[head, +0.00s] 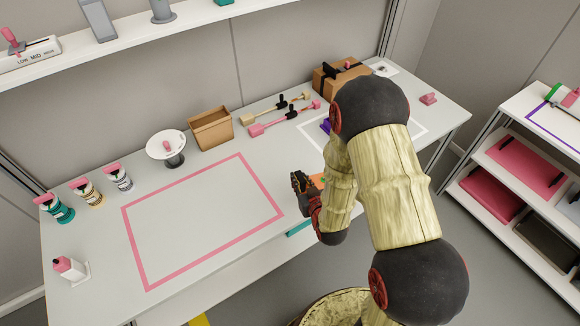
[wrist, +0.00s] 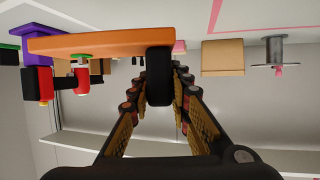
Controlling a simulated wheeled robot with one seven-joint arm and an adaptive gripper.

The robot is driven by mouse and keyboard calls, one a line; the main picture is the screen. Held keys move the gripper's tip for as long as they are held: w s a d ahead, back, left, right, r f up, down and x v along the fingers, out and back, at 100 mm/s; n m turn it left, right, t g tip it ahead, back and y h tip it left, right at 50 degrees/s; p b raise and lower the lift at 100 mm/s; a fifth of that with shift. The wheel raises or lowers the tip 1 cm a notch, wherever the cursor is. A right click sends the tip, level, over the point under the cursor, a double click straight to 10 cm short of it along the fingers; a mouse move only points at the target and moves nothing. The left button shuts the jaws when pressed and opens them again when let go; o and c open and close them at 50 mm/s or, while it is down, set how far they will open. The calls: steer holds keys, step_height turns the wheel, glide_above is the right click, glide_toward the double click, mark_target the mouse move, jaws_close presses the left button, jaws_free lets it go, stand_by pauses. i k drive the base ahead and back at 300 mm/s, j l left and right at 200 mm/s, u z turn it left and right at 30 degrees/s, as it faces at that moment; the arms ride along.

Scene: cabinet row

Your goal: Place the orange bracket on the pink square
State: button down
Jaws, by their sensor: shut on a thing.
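The pink square (head: 262,184) is a pink outline on the grey worktop, with a bare inside; part of its line shows at the top of the wrist view (wrist: 270,27). My gripper (head: 303,183) is right of the outline, near the worktop's front. In the wrist view, my gripper (wrist: 160,75) is shut on the orange bracket (wrist: 100,43), a flat bar that extends left from the fingers. In the head view only a small orange patch of the bracket (head: 318,181) shows, the rest being hidden by my arm.
A white dish on a stand (head: 166,146) and a tan bin (head: 211,128) stand behind the outline. Several capped jars (head: 88,192) stand to its left. Pink-handled tools (head: 285,121) lie at the back. A purple item (head: 325,126) is partly hidden by my arm.

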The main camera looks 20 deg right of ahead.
mark_target(202, 220)
steer(key=k+j+u, duration=0.1)
steer(key=j+u, duration=0.9)
steer(key=u, duration=0.15)
